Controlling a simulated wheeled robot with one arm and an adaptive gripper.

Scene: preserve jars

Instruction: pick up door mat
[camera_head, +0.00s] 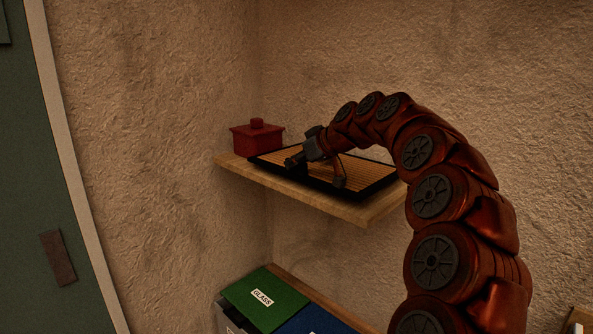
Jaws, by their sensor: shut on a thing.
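The door mat (362,172) is a flat, tan ribbed rectangle with a black border. It lies on the wooden shelf (362,213) in the corner. My gripper (315,172) reaches down onto it from above, near its left and middle part. Its two dark fingers are set apart, with one near the front left edge and the other further right, and they are shut on the mat. The exact contact at the fingertips is too small and dark to make out. My arm hides part of the mat's back side.
A red lidded box (257,137) stands on the shelf left of the mat, close to it. Textured walls close in behind and at left. Below are a green bin lid (264,300) marked GLASS and a blue one (314,322). A green door (30,180) is at far left.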

